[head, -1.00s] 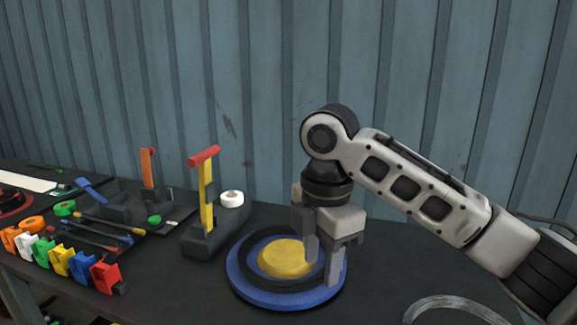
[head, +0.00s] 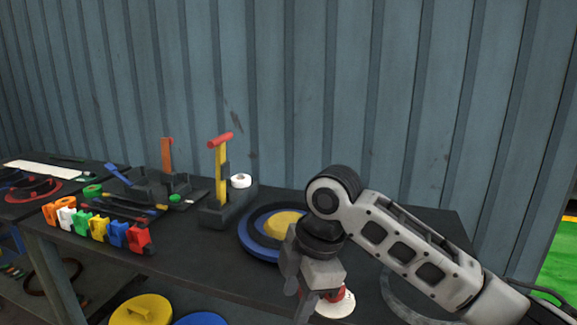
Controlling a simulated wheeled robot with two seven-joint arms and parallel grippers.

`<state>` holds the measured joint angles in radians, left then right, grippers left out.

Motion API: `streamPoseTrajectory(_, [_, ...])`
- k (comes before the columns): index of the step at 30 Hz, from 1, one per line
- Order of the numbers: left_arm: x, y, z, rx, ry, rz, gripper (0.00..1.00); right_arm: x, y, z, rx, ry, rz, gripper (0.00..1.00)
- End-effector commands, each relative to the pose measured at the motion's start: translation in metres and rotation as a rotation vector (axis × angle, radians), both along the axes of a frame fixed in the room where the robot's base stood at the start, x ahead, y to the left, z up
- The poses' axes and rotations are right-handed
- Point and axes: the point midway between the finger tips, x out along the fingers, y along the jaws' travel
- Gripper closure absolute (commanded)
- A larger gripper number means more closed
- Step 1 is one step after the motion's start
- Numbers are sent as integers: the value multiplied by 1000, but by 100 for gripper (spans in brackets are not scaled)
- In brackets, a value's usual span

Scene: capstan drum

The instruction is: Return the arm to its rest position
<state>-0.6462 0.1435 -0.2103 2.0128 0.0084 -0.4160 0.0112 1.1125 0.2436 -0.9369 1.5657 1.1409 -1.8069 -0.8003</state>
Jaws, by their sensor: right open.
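My right arm (head: 415,252) comes in from the right. Its gripper (head: 300,296) points down near the table's front edge, open, with nothing seen between its fingers. It is in front of the blue disc (head: 252,246) with the black ring and yellow centre (head: 284,223). The gripper and wrist hide the disc's right part. The gripper appears apart from the disc. My left gripper is not in view.
A black stand with a yellow lever and red handle (head: 221,139) is left of the disc. Several coloured clips (head: 91,227) line the dark table's front edge. A red and white round thing (head: 338,303) shows behind the gripper. Below are a yellow lid (head: 141,311) and a blue one (head: 200,318).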

Motion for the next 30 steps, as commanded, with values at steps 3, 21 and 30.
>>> streamPoseTrajectory(3, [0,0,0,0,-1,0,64,-4,13,-28,93,11,-75,59])
streamPoseTrajectory(21, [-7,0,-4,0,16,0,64,-61,-14,-207,712,-15,-1077,59])
streamPoseTrajectory(30, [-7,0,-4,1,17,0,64,-145,-108,-256,773,-190,-1460,59])
